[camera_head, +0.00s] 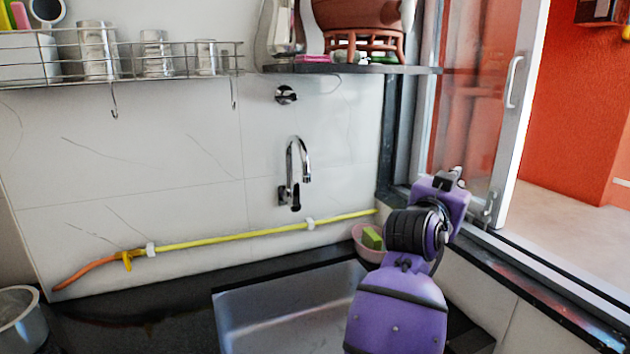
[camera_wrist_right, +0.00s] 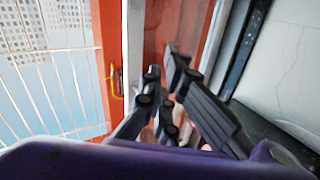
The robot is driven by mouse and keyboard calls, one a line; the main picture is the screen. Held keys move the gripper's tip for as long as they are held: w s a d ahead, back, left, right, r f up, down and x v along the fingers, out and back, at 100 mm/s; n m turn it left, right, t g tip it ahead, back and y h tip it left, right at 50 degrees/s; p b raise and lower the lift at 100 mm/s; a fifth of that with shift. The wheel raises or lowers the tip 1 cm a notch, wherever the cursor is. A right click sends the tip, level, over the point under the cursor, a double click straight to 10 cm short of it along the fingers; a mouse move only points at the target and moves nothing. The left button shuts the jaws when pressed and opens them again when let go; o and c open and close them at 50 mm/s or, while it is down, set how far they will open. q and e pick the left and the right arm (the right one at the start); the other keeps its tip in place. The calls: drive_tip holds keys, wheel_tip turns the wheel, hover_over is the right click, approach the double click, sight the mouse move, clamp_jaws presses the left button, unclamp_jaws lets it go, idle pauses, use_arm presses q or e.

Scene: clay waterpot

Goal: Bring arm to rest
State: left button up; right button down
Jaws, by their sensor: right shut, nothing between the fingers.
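My right arm (camera_head: 396,312) rises from the bottom of the head view, purple with black joints, over the right side of the sink. Its gripper (camera_head: 448,182) is at the far end, in front of the window frame, and its fingers are mostly hidden there. In the right wrist view the dark fingers of the right gripper (camera_wrist_right: 180,72) are shut with nothing between them. They point toward the window frame and the reddish pane. My left gripper is in neither view.
A clay pot (camera_head: 357,14) stands on a dark wall shelf (camera_head: 340,69). Below are a faucet (camera_head: 300,165), a yellow hose (camera_head: 235,236) and a metal sink (camera_head: 290,320). A pink bowl with a sponge (camera_head: 368,243) is close beside my arm. The window frame (camera_head: 520,120) is at right.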

drive_tip(key=s+a+f+n+t+y+p, duration=0.1)
drive_tip(key=s+a+f+n+y, duration=0.3)
drive_tip(key=f, duration=0.5)
drive_tip(key=s+a+f+n+y+p, duration=0.2)
drive_tip(key=s+f, duration=0.3)
drive_tip(key=f, duration=0.4)
drive_tip(key=s+a+f+n+t+y+p, duration=0.1)
drive_tip(key=s+a+f+n+y, duration=0.3)
drive_tip(key=f, duration=0.6)
use_arm(q)
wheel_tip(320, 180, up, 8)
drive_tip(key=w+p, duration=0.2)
drive_tip(key=p, duration=0.1)
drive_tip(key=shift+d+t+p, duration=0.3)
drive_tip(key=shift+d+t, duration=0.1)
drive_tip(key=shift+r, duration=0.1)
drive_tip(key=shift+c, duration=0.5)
use_arm(e)
drive_tip(key=s+f+g, duration=0.2)
drive_tip(key=s+f, duration=0.5)
drive_tip(key=s, duration=0.6)
drive_tip(key=s+f+g+y, duration=0.1)
drive_tip(key=s+f+g, duration=0.2)
drive_tip(key=s+f, duration=0.4)
drive_tip(key=s+d+f+g, duration=0.1)
drive_tip(key=s+f, duration=0.5)
drive_tip(key=s, duration=1.3)
drive_tip(key=shift+f+m+g, duration=0.4)
drive_tip(key=shift+g, duration=0.3)
